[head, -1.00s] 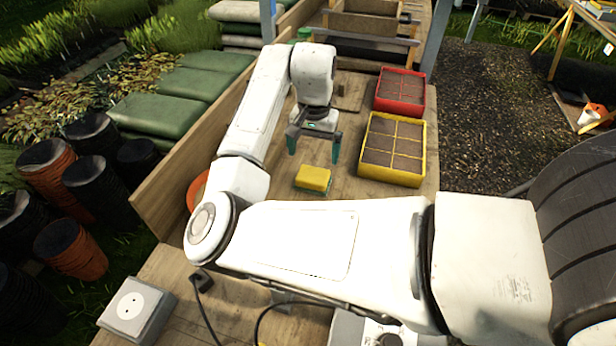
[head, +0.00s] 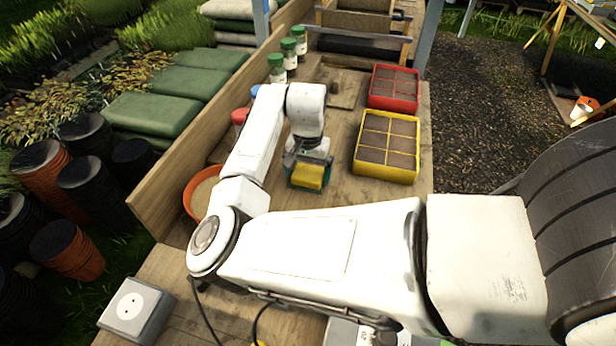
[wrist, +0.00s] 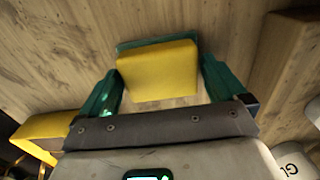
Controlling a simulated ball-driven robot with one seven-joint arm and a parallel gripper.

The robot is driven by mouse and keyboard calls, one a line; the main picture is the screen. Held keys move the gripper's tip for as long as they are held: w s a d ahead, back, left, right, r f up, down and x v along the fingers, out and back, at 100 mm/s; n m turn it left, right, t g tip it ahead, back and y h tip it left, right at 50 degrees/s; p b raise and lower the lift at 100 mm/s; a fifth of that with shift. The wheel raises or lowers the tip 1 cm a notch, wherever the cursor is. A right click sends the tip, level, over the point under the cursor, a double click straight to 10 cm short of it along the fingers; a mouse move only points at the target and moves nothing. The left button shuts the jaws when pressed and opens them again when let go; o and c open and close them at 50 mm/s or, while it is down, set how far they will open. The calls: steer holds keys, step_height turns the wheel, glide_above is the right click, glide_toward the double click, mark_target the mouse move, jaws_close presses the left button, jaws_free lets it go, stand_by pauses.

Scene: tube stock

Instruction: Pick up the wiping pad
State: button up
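The wiping pad (head: 308,177) is yellow with a green layer and lies on the wooden bench. In the wrist view the pad (wrist: 160,70) sits between my gripper's two green fingers, with narrow gaps showing beside its near part. My gripper (head: 308,172) is low over the pad, one finger on each side. In the wrist view my gripper (wrist: 160,72) looks open around the pad; contact at the fingertips is hard to tell.
A yellow divided tray (head: 387,147) and a red one (head: 394,87) stand to the right. An orange bowl (head: 201,192) and green-lidded jars (head: 288,50) are along the left board. A grey-white box with a round socket (head: 134,308) is at the front left.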

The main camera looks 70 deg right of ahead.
steer(key=c, duration=0.8)
steer(key=shift+o, duration=0.2)
steer(key=shift+r, duration=0.15)
steer(key=shift+r, duration=0.6)
steer(key=s+d+r, duration=0.3)
steer(key=s+r, duration=0.8)
steer(key=s, duration=0.2)
steer(key=shift+s+r, duration=0.3)
steer(key=shift+d, duration=0.1)
